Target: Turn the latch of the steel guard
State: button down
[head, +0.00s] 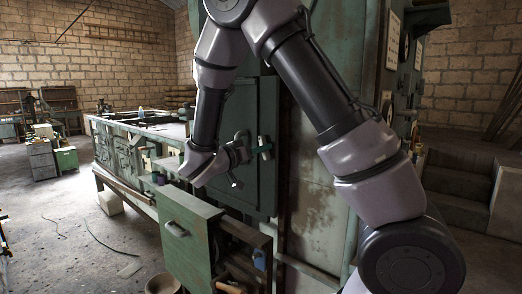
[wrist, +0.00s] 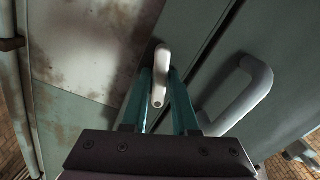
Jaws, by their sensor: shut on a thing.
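The steel guard is a green panel door (head: 266,100), and it fills the right of the wrist view (wrist: 285,45). Its latch is a small pale lever (wrist: 161,62) near the seam between panels; a bit of it shows in the head view (head: 262,140). My gripper (wrist: 159,78) has its teal fingers on both sides of the latch, shut on it. In the head view my gripper (head: 262,149) reaches the guard from the left, and my wrist hides part of the door.
A thick grey pull handle (wrist: 250,98) stands out from the guard just right of my gripper. Below is a green drawer cabinet (head: 190,240), its drawer front standing out. A long workbench (head: 125,140) runs to the left. The floor (head: 60,225) at left is mostly open, with cables on it.

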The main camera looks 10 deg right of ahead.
jog(key=shift+m, duration=2)
jog(key=c, duration=0.8)
grip_release()
jog(key=shift+a, duration=0.1)
jog(key=v, duration=1)
jog(key=shift+s+a, duration=0.25)
